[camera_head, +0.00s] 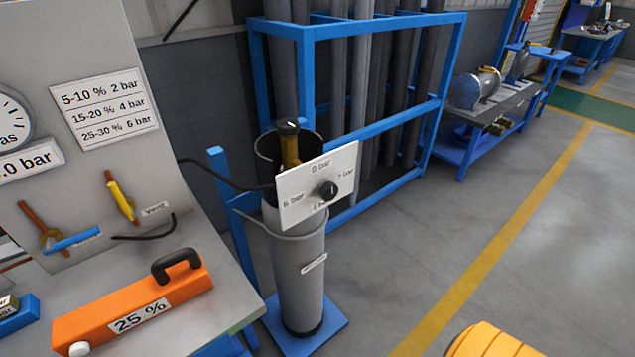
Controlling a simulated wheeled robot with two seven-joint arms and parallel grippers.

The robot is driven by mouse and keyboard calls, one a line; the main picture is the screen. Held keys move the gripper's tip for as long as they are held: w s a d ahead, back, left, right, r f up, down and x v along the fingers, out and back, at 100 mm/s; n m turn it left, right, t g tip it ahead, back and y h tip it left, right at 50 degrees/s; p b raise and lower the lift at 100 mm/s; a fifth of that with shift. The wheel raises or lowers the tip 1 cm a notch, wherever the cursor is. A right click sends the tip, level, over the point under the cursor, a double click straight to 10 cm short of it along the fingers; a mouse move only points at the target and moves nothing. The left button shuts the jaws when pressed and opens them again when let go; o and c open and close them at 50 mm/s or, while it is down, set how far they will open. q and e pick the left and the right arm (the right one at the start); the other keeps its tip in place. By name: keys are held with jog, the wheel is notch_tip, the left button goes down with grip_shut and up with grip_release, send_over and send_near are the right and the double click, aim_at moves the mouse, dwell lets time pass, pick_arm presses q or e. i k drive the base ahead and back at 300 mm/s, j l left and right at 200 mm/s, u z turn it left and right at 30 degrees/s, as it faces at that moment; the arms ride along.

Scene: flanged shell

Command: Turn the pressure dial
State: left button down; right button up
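The pressure dial is a round black knob (327,190) on a tilted white plate (295,185). The plate reads 0 bar at the top, 2 bar at the right and 6 bar at the left; the lower label is too small to read surely. A light mark shows on the knob, but I cannot tell exactly which label it points to. The plate is in front of a grey upright cylinder (300,265) with a brass valve (289,148) at its top. Neither of my grippers is in view, and nothing touches the knob.
An orange block (180,290) marked 25 % lies on the grey bench (225,310) at left. A panel (85,30) there carries a partly cut-off gauge (8,115), a pressure table sign (105,107) and valve handles. A blue rack (380,25) holds pipes behind the cylinder.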

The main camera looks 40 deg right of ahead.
aim_at(328, 192)
jog(key=z, duration=1.3)
